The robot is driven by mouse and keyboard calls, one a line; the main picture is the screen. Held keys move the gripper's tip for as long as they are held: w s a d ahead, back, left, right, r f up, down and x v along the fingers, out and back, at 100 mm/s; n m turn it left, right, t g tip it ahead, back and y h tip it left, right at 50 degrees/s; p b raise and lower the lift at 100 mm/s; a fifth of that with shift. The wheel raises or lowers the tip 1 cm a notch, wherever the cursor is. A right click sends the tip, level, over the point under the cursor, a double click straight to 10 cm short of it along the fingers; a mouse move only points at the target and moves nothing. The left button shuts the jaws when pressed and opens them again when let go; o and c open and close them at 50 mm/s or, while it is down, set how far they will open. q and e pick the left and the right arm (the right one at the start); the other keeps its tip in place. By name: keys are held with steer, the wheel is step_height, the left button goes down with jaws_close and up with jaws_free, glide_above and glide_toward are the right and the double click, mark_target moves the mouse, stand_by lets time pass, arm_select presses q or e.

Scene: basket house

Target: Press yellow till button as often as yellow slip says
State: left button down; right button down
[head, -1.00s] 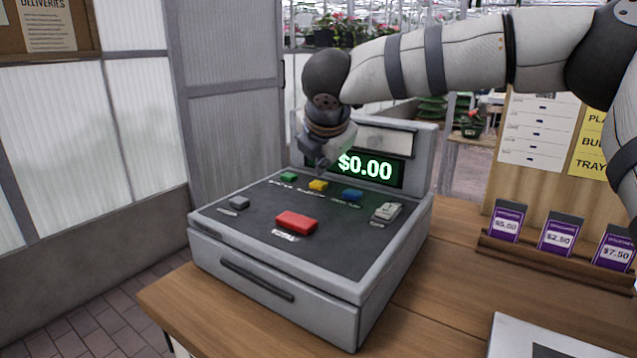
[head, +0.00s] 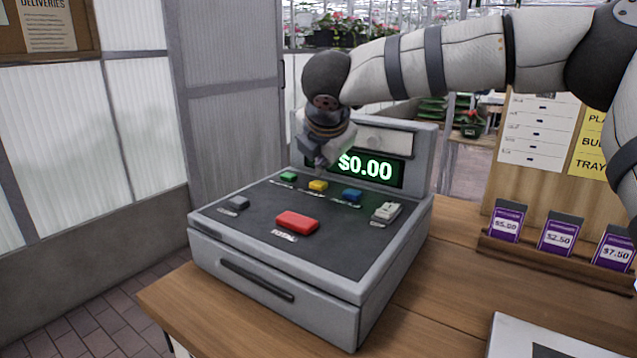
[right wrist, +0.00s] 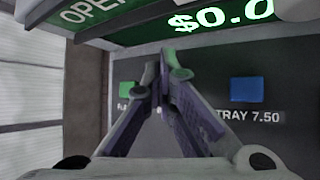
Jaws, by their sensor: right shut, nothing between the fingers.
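The yellow button (head: 318,185) is on the grey till's sloped top (head: 250,215), between a green button (head: 288,177) and a blue button (head: 352,195). My right gripper (head: 320,166) is shut and empty, pointing down just above and behind the yellow button; I cannot tell that it touches it. In the right wrist view its closed fingers (right wrist: 166,66) hide the yellow button. The till display (head: 365,167) reads $0.00. A yellow sheet (head: 592,145) on the board at the right shows cut-off words, partly covered by my arm. My left gripper is not in view.
A large red button (head: 297,222), a small grey button (head: 233,204) and a light grey switch-like key (head: 387,211) are also on the till. Purple price cards (head: 508,221) stand in a wooden rack at the right. The wooden counter (head: 420,290) is clear beside the till.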

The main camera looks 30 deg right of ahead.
mark_target(324, 183)
steer(key=shift+f, duration=0.4)
steer(key=shift+f, duration=0.5)
stand_by(0.7)
steer(key=shift+r, duration=0.95)
steer(key=shift+r, duration=2.5)
steer(key=shift+d, duration=0.1)
